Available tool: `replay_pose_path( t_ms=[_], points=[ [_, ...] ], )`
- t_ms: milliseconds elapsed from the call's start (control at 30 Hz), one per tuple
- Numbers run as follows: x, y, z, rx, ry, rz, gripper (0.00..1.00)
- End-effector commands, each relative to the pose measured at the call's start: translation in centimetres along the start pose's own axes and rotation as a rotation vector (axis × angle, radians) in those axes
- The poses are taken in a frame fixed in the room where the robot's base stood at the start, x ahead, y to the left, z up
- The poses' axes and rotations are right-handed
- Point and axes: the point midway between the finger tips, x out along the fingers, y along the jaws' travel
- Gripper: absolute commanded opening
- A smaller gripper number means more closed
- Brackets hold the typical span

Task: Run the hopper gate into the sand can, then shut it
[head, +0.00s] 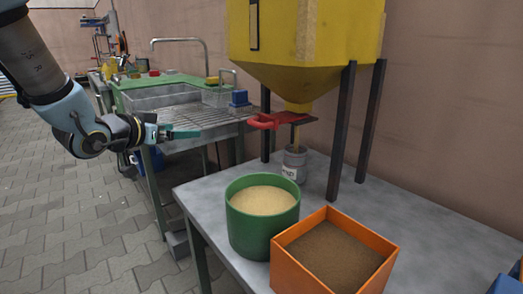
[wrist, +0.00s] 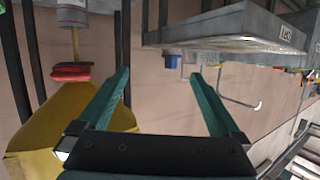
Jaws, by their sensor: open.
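The yellow hopper (head: 305,45) stands on dark legs over the grey table. Its gate's red handle (head: 268,121) sticks out left below the spout. A narrow tan stream of sand (head: 296,136) runs from under the gate into the grey sand can (head: 294,165), which stands upright beneath; its fill level is hidden. The wrist view, upside down, shows the handle (wrist: 70,72), stream (wrist: 75,42), can (wrist: 72,14) and hopper (wrist: 35,135). My gripper (head: 198,133) is open and empty, left of the handle and apart from it; its green fingers (wrist: 155,82) show in the wrist view.
A green tub (head: 238,228) of pale sand and an orange box (head: 375,278) of brown grit stand at the table's front. A sink bench (head: 150,95) with a draining rack and tap is behind my gripper. Paved floor (head: 85,225) is clear at left.

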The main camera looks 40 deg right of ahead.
Motion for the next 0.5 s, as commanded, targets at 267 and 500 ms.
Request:
replay_pose_path(
  t_ms=[267, 500],
  points=[
    [2.4, 12.0, -1.6, 0.030, 0.284, 0.420, 1.00],
    [3.5, 14.1, -2.6, 0.029, 0.316, 0.473, 1.00]
  ],
)
